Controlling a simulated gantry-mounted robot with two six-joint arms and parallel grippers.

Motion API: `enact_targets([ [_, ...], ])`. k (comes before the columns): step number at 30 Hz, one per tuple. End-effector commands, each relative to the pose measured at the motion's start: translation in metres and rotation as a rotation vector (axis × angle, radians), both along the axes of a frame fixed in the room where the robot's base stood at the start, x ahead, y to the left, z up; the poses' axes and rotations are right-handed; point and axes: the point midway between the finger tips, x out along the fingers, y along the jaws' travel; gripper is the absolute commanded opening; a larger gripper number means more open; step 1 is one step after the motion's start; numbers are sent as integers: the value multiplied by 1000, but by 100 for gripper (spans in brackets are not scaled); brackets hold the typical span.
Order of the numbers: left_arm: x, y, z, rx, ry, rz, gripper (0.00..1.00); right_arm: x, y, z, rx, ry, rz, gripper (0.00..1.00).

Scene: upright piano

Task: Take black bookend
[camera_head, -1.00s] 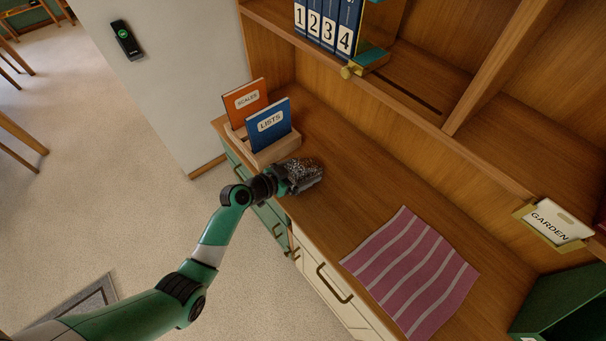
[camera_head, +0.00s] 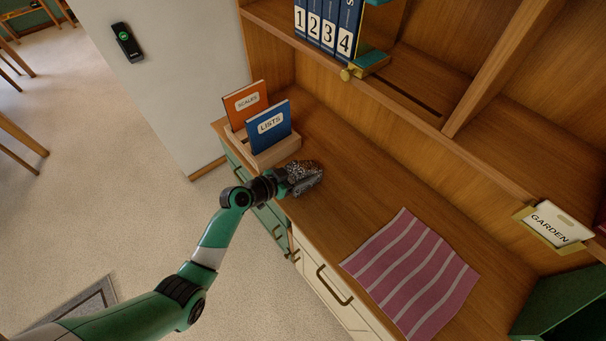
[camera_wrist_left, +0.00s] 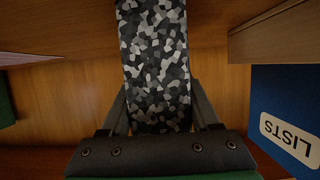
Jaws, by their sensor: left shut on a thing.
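My left gripper (camera_head: 301,178) is low over the wooden counter (camera_head: 345,185), just right of the book holder. It is shut on a speckled item (camera_head: 309,176) in black, grey and white. In the left wrist view the speckled item (camera_wrist_left: 155,65) is a broad strip between the two fingers (camera_wrist_left: 158,118), reaching past the top edge. Its full shape is hidden, so I cannot tell whether it is the black bookend. No plain black bookend shows clearly. My right gripper is not in view.
A wooden holder (camera_head: 277,153) with an orange SCALES book (camera_head: 245,103) and a blue LISTS book (camera_head: 269,125) stands at the left. A striped pink cloth (camera_head: 410,272) lies on the right. Numbered binders (camera_head: 328,27) stand on the shelf above. Counter between gripper and cloth is clear.

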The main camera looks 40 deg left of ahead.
Motion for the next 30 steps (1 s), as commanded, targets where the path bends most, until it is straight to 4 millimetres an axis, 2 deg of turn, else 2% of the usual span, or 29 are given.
enact_targets([
  [7, 1, 1, 14, 3, -5, 1, 0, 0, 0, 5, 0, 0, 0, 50],
  [12, 1, 0, 39, 3, -7, -1, 0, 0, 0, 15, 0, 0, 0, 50],
  [21, -36, -47, 103, 2, -6, -5, 0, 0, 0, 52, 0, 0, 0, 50],
  [24, -54, -70, 112, 1, -5, -7, 0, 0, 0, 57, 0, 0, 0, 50],
  [30, -78, -99, 127, 0, -5, -4, 0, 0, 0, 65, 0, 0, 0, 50],
])
